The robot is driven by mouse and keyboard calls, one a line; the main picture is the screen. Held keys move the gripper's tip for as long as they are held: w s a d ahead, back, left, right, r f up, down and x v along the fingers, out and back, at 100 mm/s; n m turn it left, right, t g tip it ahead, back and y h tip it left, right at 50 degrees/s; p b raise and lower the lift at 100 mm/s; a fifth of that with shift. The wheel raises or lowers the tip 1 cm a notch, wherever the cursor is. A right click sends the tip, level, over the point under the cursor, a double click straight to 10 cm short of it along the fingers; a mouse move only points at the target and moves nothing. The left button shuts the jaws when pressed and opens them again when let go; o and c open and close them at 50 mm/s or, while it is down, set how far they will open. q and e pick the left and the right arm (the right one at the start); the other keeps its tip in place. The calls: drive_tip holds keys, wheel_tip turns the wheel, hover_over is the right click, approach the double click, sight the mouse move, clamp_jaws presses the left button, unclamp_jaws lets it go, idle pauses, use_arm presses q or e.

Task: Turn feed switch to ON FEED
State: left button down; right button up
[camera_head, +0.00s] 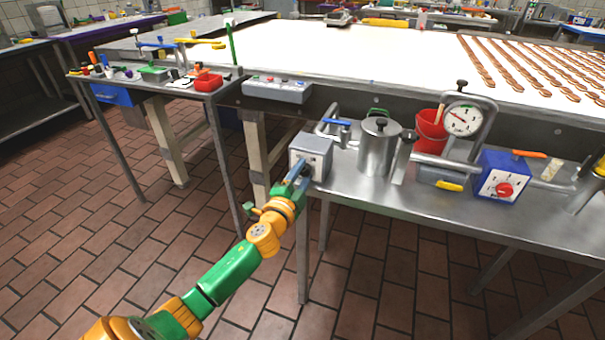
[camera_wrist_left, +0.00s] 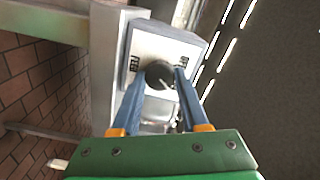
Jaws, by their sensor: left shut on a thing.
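A grey switch box (camera_head: 311,146) stands at the left front corner of the metal table. In the left wrist view the box (camera_wrist_left: 166,42) shows a light front plate with small dark labels on either side of a round dark knob (camera_wrist_left: 160,74). A light pointer mark shows on the knob; I cannot read the labels. My left gripper (camera_head: 304,174) reaches the front of the box, and its two blue fingers (camera_wrist_left: 158,84) are shut on the knob, one on each side. In the head view the gripper hides the knob. My right gripper is not in view.
To the right on the metal table (camera_head: 440,205) stand a steel pot (camera_head: 379,148), a red bucket (camera_head: 431,131), a pressure gauge (camera_head: 461,121) and a blue box with a red knob (camera_head: 503,176). A side table with a red bin (camera_head: 208,82) stands left. Open tiled floor lies in front.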

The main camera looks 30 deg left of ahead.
use_arm(q)
drive_tip(key=shift+c, duration=2.1)
unclamp_jaws()
drive_tip(key=shift+s, duration=0.1)
drive_tip(key=v, duration=0.7)
drive_tip(key=shift+f, duration=0.15)
